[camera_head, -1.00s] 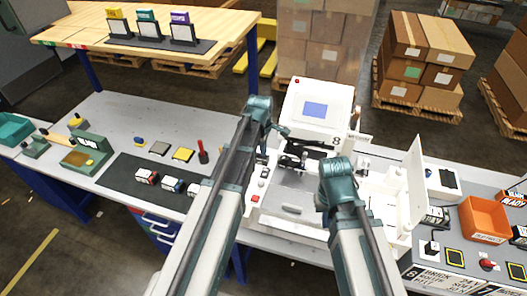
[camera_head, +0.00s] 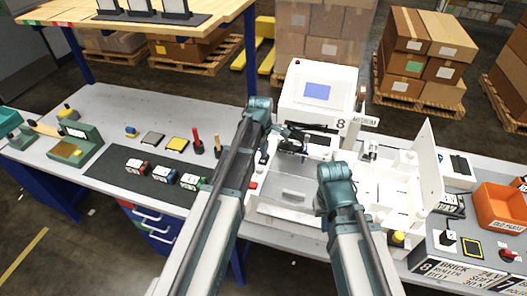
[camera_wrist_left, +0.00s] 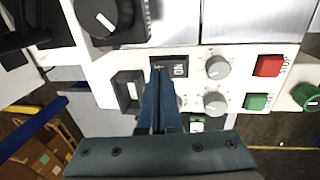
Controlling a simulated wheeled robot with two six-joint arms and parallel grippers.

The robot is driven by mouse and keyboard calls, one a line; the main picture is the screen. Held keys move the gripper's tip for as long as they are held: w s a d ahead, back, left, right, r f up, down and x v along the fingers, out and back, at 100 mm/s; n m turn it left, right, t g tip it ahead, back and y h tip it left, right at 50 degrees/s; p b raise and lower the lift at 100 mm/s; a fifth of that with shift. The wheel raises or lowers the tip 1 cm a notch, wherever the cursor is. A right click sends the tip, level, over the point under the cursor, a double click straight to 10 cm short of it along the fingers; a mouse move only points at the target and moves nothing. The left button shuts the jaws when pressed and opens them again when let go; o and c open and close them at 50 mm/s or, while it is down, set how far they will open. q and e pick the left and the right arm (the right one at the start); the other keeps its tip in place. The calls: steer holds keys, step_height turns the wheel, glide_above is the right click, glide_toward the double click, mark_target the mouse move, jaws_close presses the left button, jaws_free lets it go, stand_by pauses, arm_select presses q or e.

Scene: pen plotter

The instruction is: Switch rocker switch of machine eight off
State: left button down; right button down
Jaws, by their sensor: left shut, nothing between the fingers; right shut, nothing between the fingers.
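Machine eight (camera_head: 318,88), a white plotter marked 8, stands on the bench in the head view. Its control panel fills the middle of the left wrist view, with a black rocker switch (camera_wrist_left: 179,64) that carries white lettering like "ON". My left gripper (camera_wrist_left: 159,72) is shut and empty, its dark blue fingertips over the switch's lower left edge in that view. I cannot tell whether they touch it. My right wrist is over the machine's front; its gripper is hidden in the head view.
On the panel near the switch are grey knobs (camera_wrist_left: 217,67), a red button (camera_wrist_left: 269,66), a green button (camera_wrist_left: 257,101), a black handle (camera_wrist_left: 128,91) and a large black dial (camera_wrist_left: 104,18). A raised white lid (camera_head: 427,165) stands at the machine's right. An orange bin (camera_head: 500,207) is farther right.

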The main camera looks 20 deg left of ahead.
arm_select(q)
steer(key=shift+w+f+b, duration=0.1)
steer(key=shift+f+b, duration=0.05)
steer(key=shift+b, duration=0.15)
steer(key=shift+s, duration=0.2)
steer(key=shift+s, duration=0.65)
steer(key=shift+r+p, duration=0.2)
steer(key=shift+p, duration=0.1)
